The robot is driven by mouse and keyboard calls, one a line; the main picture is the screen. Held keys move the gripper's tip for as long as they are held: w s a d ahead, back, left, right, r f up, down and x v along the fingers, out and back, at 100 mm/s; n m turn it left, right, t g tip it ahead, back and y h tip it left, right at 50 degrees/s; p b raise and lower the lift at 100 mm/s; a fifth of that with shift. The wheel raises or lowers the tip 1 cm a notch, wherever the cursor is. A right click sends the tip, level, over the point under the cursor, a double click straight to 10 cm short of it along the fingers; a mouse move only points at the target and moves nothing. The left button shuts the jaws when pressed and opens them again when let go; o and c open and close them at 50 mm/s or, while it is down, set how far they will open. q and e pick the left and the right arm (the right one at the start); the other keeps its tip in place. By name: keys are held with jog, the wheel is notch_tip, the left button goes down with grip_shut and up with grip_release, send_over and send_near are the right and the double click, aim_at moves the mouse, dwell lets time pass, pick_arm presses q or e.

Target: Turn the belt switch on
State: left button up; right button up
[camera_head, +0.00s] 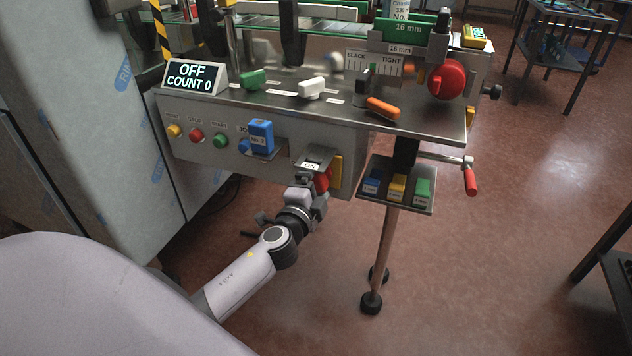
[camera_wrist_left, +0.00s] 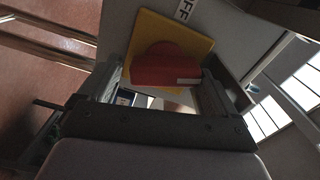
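The belt switch is a red knob (camera_head: 322,179) on a yellow plate (camera_head: 336,171) at the right of the machine's front panel. An ON label (camera_head: 310,166) is beside it. In the left wrist view the red knob (camera_wrist_left: 166,66) lies in front of the yellow plate (camera_wrist_left: 190,32), with an OFF label (camera_wrist_left: 184,10) at the plate's edge. My left gripper (camera_head: 312,183) is at the knob. Its fingers (camera_wrist_left: 160,88) are apart, one to each side of the knob; I cannot tell whether they touch it. The display (camera_head: 190,77) reads OFF, COUNT 0. My right gripper is not in view.
A blue block (camera_head: 261,135) and yellow, red and green buttons (camera_head: 221,141) are left on the panel. A small tray (camera_head: 400,204) with coloured blocks and a red-handled crank (camera_head: 470,181) are to the right. The floor below is mostly clear.

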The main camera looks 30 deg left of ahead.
aim_at(319, 185)
pick_arm(q)
jog(key=shift+w+d+r, duration=0.1)
jog(key=shift+r, duration=0.3)
jog(key=shift+s+d+f, duration=0.2)
jog(key=shift+s+f, duration=0.15)
jog(key=shift+f, duration=0.05)
jog(key=shift+s+d, duration=0.15)
jog(key=shift+s, duration=0.55)
jog(key=shift+s+d+f, duration=0.15)
jog(key=shift+s+f, duration=0.05)
jog(key=shift+s, duration=0.3)
jog(key=shift+s+d+r, duration=0.1)
jog(key=shift+s+r, duration=0.05)
jog(key=shift+s, duration=0.3)
jog(key=shift+s+d+r, duration=0.1)
jog(key=shift+s+r, duration=0.05)
jog(key=shift+s, duration=0.3)
jog(key=shift+v, duration=1.7)
jog(key=shift+a, duration=0.2)
jog(key=b+v, duration=0.1)
jog(key=v, duration=0.6)
